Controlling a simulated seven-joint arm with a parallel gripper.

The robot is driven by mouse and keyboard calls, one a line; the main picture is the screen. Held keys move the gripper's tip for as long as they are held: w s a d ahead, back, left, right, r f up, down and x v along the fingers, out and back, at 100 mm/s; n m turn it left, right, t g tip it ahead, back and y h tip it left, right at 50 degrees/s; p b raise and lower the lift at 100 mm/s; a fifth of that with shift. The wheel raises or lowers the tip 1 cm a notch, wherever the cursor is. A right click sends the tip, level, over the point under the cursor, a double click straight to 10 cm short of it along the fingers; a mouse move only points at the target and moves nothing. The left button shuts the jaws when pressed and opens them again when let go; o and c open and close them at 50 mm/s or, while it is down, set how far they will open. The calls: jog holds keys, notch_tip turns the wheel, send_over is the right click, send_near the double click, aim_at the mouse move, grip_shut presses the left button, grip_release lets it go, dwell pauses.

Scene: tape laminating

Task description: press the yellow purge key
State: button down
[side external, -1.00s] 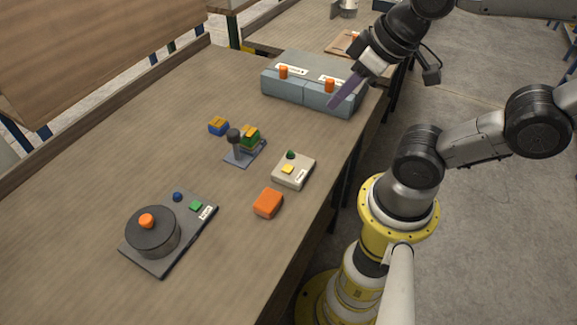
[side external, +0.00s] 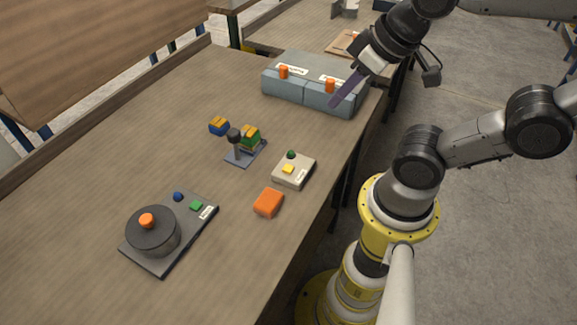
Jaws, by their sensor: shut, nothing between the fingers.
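The yellow purge key (side external: 287,169) sits on top of a small pale box (side external: 291,179) near the table's right edge. A dark green knob (side external: 291,154) stands behind the key on the same box, and a white label is on the box's right side. My gripper (side external: 335,104) is shut and empty, its purple fingers pointing down and left. It is in front of the right part of the grey-blue case, well behind and above the pale box. I cannot tell whether the fingertips touch the case.
The grey-blue case (side external: 296,91) has two orange knobs. An orange block (side external: 268,203) lies in front of the pale box. A small post stand (side external: 239,154) with coloured blocks, a blue block (side external: 218,126) and a dark turntable unit (side external: 152,235) are further left. Wooden table (side external: 100,170) is clear between.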

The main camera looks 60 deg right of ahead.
jog(key=w+d+f+m+h, duration=0.1)
jog(key=w+d+m+h, duration=0.1)
jog(key=d+h, duration=0.15)
jog(key=n+t, duration=0.3)
jog(key=n, duration=0.5)
send_over(288, 169)
jog(key=s, duration=0.1)
jog(key=shift+f, duration=3.5)
jog(key=shift+d+y, duration=0.1)
jog(key=shift+y, duration=0.25)
jog(key=shift+f, duration=4.4)
jog(key=shift+f, duration=0.15)
jog(key=shift+f, duration=0.25)
